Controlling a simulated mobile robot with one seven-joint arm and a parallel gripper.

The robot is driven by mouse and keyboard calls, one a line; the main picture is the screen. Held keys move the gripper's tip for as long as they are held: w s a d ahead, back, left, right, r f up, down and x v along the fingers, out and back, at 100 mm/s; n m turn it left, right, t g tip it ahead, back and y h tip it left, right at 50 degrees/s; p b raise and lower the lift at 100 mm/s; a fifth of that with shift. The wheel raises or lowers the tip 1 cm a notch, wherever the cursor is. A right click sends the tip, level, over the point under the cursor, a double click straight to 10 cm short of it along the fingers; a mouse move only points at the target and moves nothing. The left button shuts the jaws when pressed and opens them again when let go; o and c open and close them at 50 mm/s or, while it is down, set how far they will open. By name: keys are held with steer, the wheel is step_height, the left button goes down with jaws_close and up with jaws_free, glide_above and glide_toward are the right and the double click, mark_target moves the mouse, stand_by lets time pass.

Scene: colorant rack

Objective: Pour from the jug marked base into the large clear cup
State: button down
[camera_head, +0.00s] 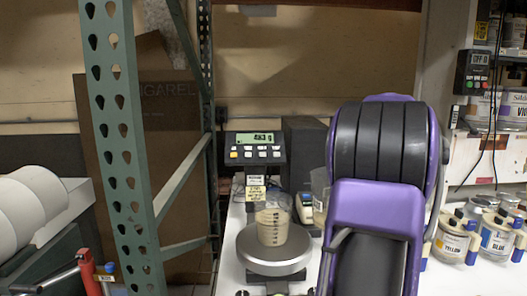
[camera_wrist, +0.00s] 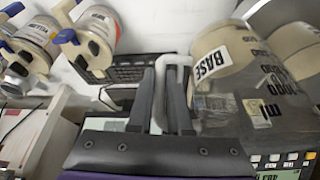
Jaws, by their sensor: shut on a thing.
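The large clear cup (camera_head: 272,226) stands upright on the round scale pan (camera_head: 262,262) in the head view, with beige liquid in it. My gripper (camera_wrist: 172,85) is shut on the pale handle of the clear jug marked BASE (camera_wrist: 225,95) in the wrist view. Beige liquid shows in the jug. In the head view, part of a clear vessel that seems to be this jug (camera_head: 320,196) shows right of the cup, mostly hidden behind my arm. I cannot tell its tilt or whether it touches the cup.
The scale's lit display (camera_head: 254,138) stands behind the cup, with a dark box (camera_head: 304,150) beside it. Colorant pots marked yellow (camera_head: 452,240) and blue (camera_head: 496,240) stand at the right. A green perforated post (camera_head: 125,130) rises at the left.

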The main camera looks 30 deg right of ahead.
stand_by(0.7)
steer(key=w+d+f+n, duration=0.2)
steer(key=w+f+n, duration=0.1)
steer(key=w, duration=0.3)
steer(key=shift+f+t+y, duration=0.4)
steer(key=shift+f, duration=0.5)
steer(key=w+a+r+n+g+h, duration=0.1)
steer(key=a+r+g+h, duration=0.1)
steer(key=r, duration=0.6)
steer(key=w+a+r+n+g+h, duration=0.1)
steer(key=w+a+r+h, duration=0.1)
steer(key=a+r+h, duration=0.3)
step_height(320, 180, up, 4)
steer(key=shift+w+a+f+g+h+b, duration=0.2)
steer(key=shift+w+g+h+b, duration=0.15)
steer(key=shift+h, duration=0.75)
steer(key=shift+w+a+r+n+g+h+b, duration=0.25)
steer(key=shift+a+h+b, duration=0.3)
steer(key=shift+b, duration=0.45)
steer(key=shift+w+a+r+n+g+h+b, duration=0.15)
steer(key=shift+w+a+r+h+b, duration=0.25)
steer(key=shift+b, duration=0.6)
stand_by(1.2)
